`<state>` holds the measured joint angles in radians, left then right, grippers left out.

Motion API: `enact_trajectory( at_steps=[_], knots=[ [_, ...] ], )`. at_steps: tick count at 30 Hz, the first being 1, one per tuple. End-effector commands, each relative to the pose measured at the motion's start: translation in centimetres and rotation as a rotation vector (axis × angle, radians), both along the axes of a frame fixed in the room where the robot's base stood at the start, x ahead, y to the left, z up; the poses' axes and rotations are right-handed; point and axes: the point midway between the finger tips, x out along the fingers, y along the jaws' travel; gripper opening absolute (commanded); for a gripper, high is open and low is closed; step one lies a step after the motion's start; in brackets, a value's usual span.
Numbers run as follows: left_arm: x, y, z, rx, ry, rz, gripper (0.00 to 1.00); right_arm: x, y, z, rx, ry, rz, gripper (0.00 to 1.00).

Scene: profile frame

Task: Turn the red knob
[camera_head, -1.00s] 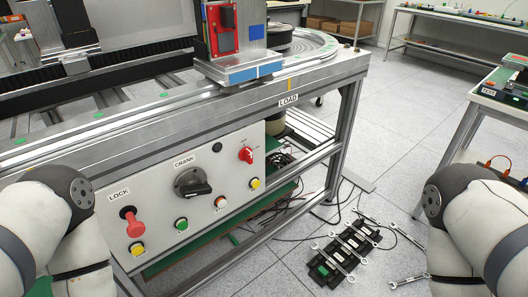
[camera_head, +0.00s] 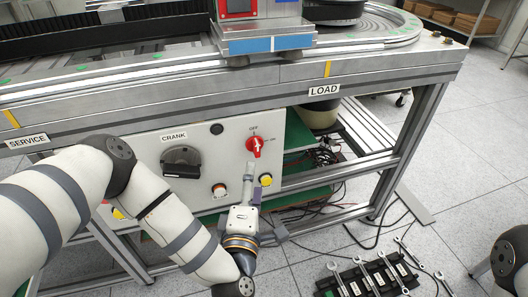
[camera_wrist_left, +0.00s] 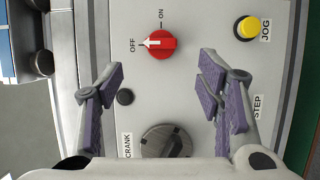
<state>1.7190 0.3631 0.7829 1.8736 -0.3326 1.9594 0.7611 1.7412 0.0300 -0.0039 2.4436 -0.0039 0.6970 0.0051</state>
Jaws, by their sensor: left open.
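The red knob (camera_head: 256,147) is a round dial on the upright pale control panel (camera_head: 218,148), with OFF and ON marks around it. In the left wrist view the red knob (camera_wrist_left: 166,46) has a white pointer directed at OFF. My left gripper (camera_head: 257,178) is just below the knob in the head view. Its two purple-padded fingers (camera_wrist_left: 161,72) stand wide apart and empty in the left wrist view, with the knob beyond the tips and between them. They look clear of it. My right gripper is not in view.
A black crank knob (camera_head: 181,161) and a yellow JOG button (camera_head: 265,180) are on the same panel; the JOG button (camera_wrist_left: 248,28) also shows in the wrist view. The metal bench edge (camera_head: 330,75) overhangs above. A black tool tray (camera_head: 368,277) with wrenches lies on the floor.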

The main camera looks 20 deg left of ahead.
Motion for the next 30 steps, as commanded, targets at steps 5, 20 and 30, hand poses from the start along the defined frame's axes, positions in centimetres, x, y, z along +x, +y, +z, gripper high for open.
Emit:
enact_trajectory(
  at_steps=[5, 20, 30],
  knots=[
    [4.5, 1.0, -0.1, 0.004, -0.001, 0.003, 0.60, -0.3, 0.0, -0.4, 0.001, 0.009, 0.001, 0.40],
    [10.2, 2.1, -0.1, 0.003, 0.005, -0.003, 0.60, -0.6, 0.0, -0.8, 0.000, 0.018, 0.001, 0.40],
    [10.1, 2.0, -0.1, 0.003, 0.005, -0.003, 0.12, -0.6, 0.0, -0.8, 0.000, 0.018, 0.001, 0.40]
  ],
)
